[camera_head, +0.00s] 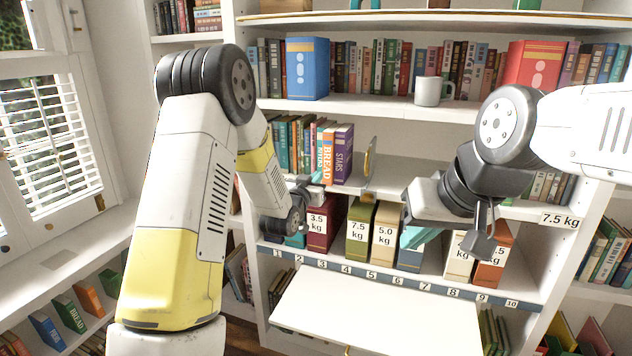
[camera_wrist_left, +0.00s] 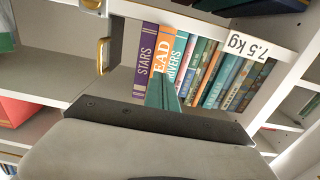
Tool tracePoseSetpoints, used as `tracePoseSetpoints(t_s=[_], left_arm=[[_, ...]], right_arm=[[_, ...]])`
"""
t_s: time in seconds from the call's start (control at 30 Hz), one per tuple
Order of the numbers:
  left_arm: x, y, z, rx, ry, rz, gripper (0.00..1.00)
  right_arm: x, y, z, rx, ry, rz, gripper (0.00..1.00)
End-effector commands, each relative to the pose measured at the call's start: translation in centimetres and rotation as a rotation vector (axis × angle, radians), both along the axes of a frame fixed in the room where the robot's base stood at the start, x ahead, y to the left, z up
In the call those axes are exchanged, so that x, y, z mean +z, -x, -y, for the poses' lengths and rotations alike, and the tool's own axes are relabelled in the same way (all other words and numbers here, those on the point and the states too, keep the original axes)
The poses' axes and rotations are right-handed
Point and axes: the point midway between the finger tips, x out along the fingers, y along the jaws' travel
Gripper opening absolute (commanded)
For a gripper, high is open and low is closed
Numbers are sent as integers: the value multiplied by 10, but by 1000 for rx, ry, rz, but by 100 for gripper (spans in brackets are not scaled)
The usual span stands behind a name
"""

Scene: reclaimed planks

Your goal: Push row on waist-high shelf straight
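The middle shelf (camera_head: 395,178) holds a row of upright books at its left. It ends with the orange BREAD book (camera_head: 328,155) and the purple STARS book (camera_head: 343,157). The wrist view shows STARS (camera_wrist_left: 146,55), BREAD (camera_wrist_left: 161,48) and a teal-and-white RIVERS book (camera_wrist_left: 178,50). Some spines appear to stand at different depths. My left gripper (camera_head: 316,178) is just in front of these books. Its teal fingers (camera_wrist_left: 164,92) are together, with nothing between them; contact with a spine cannot be told. My right gripper (camera_head: 416,238) hangs before the lower row, fingertips unclear.
A gold-edged bookend (camera_head: 369,165) stands right of STARS, with bare shelf beyond. A white mug (camera_head: 428,92) stands above. A white panel (camera_head: 375,308) juts out low.

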Motion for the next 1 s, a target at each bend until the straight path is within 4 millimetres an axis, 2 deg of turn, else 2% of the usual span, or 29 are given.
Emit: tracePoseSetpoints(t_s=[0.5, 1.0], left_arm=[[1, -54, 18, 0, 0, 0, 0], [1, -61, 20, 1, 0, -2, 0]], right_arm=[[0, 0, 0, 0, 0, 0, 0], [0, 0, 0, 0, 0, 0, 0]])
